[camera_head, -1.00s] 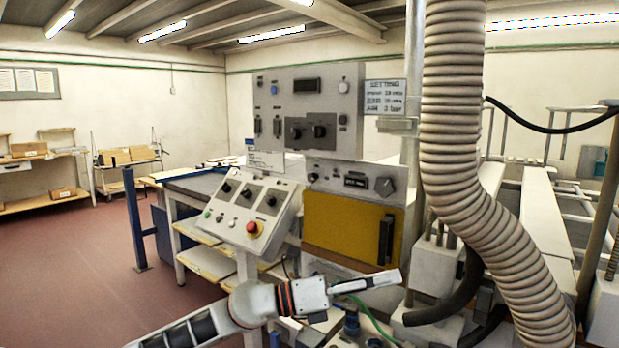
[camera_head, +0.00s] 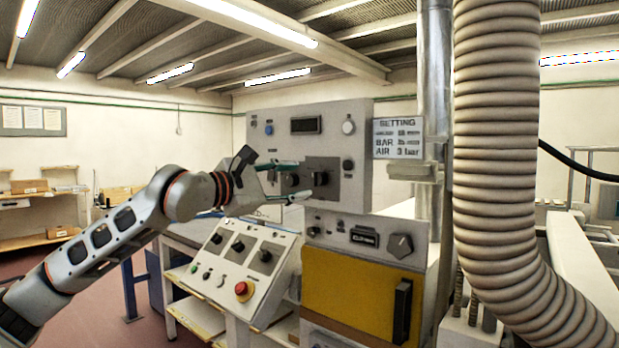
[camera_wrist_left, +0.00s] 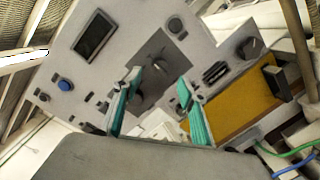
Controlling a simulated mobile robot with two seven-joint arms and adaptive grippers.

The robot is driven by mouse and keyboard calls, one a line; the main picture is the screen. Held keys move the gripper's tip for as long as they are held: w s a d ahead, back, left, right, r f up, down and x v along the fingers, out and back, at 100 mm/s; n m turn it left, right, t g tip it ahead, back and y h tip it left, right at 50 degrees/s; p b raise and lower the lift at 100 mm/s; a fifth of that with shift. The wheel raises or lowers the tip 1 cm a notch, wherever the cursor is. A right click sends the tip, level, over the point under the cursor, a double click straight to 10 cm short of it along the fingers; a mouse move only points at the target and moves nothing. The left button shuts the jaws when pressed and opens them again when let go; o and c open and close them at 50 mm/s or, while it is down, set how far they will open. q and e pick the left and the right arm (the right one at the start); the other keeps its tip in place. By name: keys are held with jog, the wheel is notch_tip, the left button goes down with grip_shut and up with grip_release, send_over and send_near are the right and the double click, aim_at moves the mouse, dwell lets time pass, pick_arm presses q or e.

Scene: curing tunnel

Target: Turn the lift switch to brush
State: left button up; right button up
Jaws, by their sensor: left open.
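The upright grey control panel (camera_head: 340,112) carries a dark plate (camera_head: 322,164) with two black rotary switches. The right-hand rotary switch (camera_head: 319,178) shows just beyond my fingertips; the left one is partly behind my gripper. No label is readable, so I cannot tell which switch is the lift switch or its setting. My left gripper (camera_head: 298,181) is open in front of this plate, its teal-padded fingers pointing right. In the left wrist view the fingers (camera_wrist_left: 160,84) stand apart with the dark plate (camera_wrist_left: 168,52) between and beyond them. Contact is not clear. My right gripper is out of view.
A sloped console (camera_head: 247,250) with three black knobs and a red button (camera_head: 243,290) stands below. A yellow door (camera_head: 350,290) with a black handle is below the panel. A ribbed hose (camera_head: 495,150) and metal post (camera_head: 433,90) stand on the right.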

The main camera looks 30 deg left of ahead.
aim_at(313, 179)
pick_arm(q)
jog(key=shift+w+d+p, duration=0.15)
jog(key=shift+w+p, duration=0.05)
jog(key=shift+w, duration=0.7)
jog(key=shift+w+d+p, duration=0.2)
jog(key=shift+w, duration=0.75)
jog(key=shift+w+d+p, duration=0.15)
jog(key=shift+w+p, duration=0.05)
jog(key=shift+w, duration=0.7)
jog(key=c, duration=1.1)
